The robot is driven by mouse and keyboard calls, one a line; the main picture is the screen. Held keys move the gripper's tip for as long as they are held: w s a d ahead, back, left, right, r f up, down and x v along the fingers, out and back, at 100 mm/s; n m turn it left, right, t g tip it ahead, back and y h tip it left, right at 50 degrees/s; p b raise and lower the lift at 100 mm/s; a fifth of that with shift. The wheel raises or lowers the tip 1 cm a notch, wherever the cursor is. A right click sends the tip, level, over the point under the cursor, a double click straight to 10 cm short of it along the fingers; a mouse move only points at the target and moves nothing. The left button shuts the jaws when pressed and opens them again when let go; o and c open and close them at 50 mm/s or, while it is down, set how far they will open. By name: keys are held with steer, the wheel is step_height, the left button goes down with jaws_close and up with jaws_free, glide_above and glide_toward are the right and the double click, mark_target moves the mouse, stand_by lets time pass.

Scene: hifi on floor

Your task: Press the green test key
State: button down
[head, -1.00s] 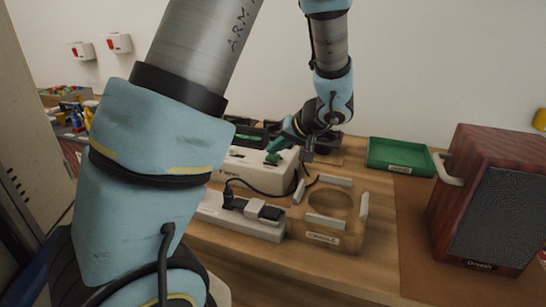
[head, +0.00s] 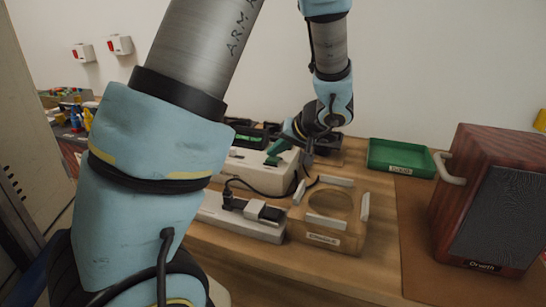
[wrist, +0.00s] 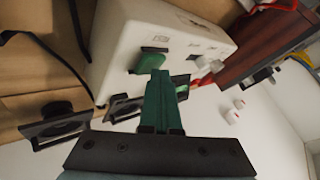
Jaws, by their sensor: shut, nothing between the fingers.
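The white tester box (head: 258,176) stands on the wooden bench. In the wrist view the box (wrist: 130,28) shows a green key (wrist: 150,59) on its face beside small printed labels. My gripper (wrist: 159,78) is shut and empty, its green fingers pointing at the key. The fingertips overlap the key's lower right part in this view, and I cannot tell whether they touch it. In the head view my gripper (head: 271,160) is low over the top of the box, and the key cannot be told apart from the green fingers.
A power strip (head: 240,218) with plugs and a wooden fixture (head: 325,240) with a round hole stand in front and right of the box. A green tray (head: 400,158) and a dark red speaker (head: 490,200) are further right. Black cables run near the box.

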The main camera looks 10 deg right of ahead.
mark_target(275, 160)
steer(key=shift+r+p, duration=0.3)
steer(key=shift+r, duration=0.7)
steer(key=shift+r+p, duration=1.2)
steer(key=shift+r, duration=1.35)
